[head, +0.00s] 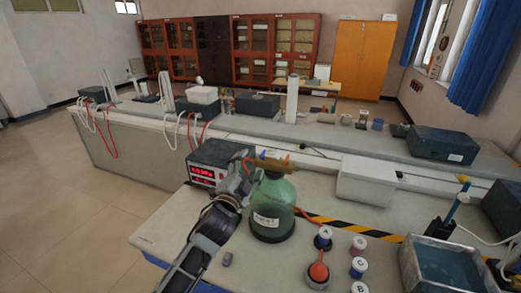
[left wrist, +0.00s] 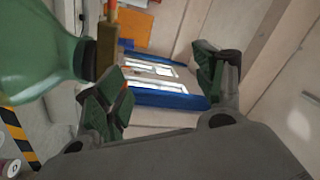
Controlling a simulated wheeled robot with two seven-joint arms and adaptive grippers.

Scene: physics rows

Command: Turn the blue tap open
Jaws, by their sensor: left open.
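A green bottle (head: 273,205) stands on the near bench with a brass bar (head: 270,165) across its top. My left gripper (head: 246,163) is at the bar's left end, open. In the left wrist view the open fingers (left wrist: 160,75) have nothing between them. The brass bar (left wrist: 106,45) and the bottle (left wrist: 35,45) lie beside the left finger there. My right gripper is not in view.
A power box with a red display (head: 205,165) stands left of the bottle. A white box (head: 367,180) is behind. The bench front left is mostly clear.

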